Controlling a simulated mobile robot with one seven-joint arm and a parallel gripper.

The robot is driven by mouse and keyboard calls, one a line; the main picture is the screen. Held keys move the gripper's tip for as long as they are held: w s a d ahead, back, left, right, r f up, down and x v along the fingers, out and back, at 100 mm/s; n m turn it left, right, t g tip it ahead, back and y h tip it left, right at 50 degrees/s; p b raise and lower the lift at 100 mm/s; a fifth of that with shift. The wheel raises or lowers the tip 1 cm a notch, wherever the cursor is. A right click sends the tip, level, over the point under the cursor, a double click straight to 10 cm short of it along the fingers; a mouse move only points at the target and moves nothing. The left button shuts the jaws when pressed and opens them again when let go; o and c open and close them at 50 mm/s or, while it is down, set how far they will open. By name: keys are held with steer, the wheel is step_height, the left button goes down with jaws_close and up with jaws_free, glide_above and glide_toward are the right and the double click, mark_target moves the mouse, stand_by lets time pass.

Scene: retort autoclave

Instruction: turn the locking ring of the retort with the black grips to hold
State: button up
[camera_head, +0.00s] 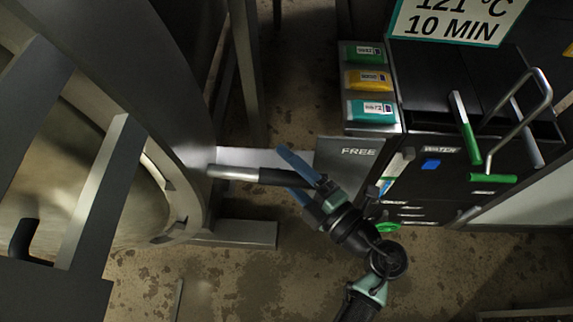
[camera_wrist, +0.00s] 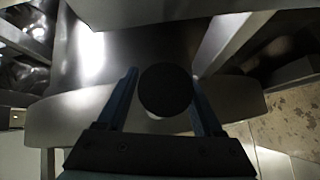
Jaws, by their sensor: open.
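The retort's locking ring (camera_head: 185,60) is a large grey metal ring at the left in the head view. A metal handle (camera_head: 232,172) sticks out from it to the right and ends in a black grip (camera_head: 275,177). My gripper (camera_head: 291,173) is open, with its blue fingers on either side of the grip's outer end. In the wrist view the round black end of the grip (camera_wrist: 165,90) shows between the two fingers; I cannot tell whether either touches it. The word FREE (camera_head: 358,152) is on a grey plate behind my gripper. No HOLD mark is visible.
A dark cabinet (camera_head: 440,180) with handles and levers stands at the right. Green, yellow and teal labelled packs (camera_head: 371,80) sit at its upper left. Another black grip (camera_head: 22,240) shows at the lower left. Stained floor (camera_head: 230,285) is open below.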

steer(key=shift+a, duration=0.1)
jaws_close()
stand_by(0.3)
stand_by(1.1)
